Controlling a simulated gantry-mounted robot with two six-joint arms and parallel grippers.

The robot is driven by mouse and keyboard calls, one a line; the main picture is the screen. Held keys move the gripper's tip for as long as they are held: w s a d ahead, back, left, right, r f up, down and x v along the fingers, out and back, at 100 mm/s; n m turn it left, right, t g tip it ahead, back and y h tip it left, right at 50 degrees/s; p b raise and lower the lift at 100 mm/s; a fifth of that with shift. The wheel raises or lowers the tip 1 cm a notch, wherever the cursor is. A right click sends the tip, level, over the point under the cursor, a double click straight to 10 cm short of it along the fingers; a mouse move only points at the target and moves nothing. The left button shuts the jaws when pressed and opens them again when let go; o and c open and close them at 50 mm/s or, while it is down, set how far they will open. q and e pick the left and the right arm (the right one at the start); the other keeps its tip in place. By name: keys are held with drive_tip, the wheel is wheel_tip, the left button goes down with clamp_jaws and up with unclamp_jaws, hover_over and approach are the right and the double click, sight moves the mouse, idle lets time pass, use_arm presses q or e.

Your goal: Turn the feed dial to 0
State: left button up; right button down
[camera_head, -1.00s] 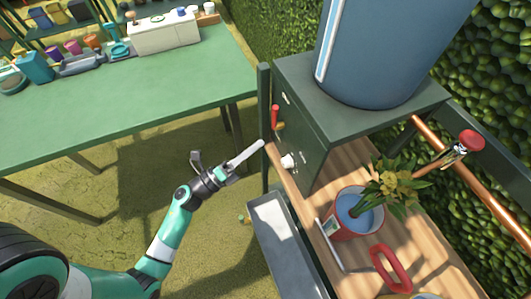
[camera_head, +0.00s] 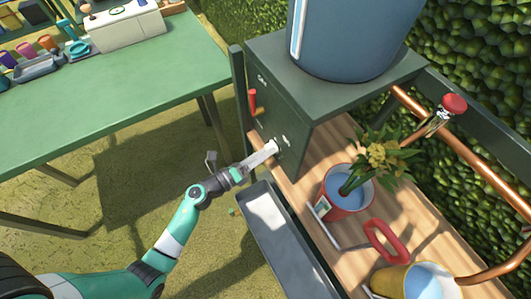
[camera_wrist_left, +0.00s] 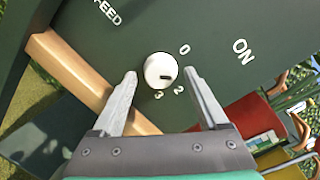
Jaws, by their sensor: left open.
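The feed dial (camera_wrist_left: 161,70) is a round white knob on a dark green cabinet panel (camera_wrist_left: 215,25). The numbers 0, 2 and 3 show around it, 0 at its upper right in the left wrist view. A dark mark on the knob sits on the lower right of its face, toward the 2 side and away from the 0. My left gripper (camera_wrist_left: 160,74) is open, its two fingers on either side of the dial with gaps showing. In the head view my left gripper (camera_head: 266,152) reaches the cabinet front and largely covers the dial. My right gripper is not in view.
A red lever (camera_head: 252,101) sticks out of the cabinet front above the dial. A blue barrel (camera_head: 355,40) stands on top. A red bucket of flowers (camera_head: 347,200) and a wooden shelf (camera_head: 300,195) are at right. A grey trough (camera_head: 285,240) lies below.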

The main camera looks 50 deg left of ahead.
use_arm(q)
drive_tip(key=shift+w+d, duration=0.1)
drive_tip(key=shift+w, duration=0.35)
clamp_jaws()
drive_tip(key=n+p, duration=0.4)
drive_tip(key=p, duration=0.1)
drive_tip(key=n+g+p, duration=0.1)
drive_tip(key=n+p, duration=0.3)
drive_tip(key=shift+s+n+h+p, duration=0.1)
drive_tip(key=shift+n+h+p, duration=0.2)
drive_tip(key=shift+p, duration=0.05)
drive_tip(key=shift+f, duration=0.15)
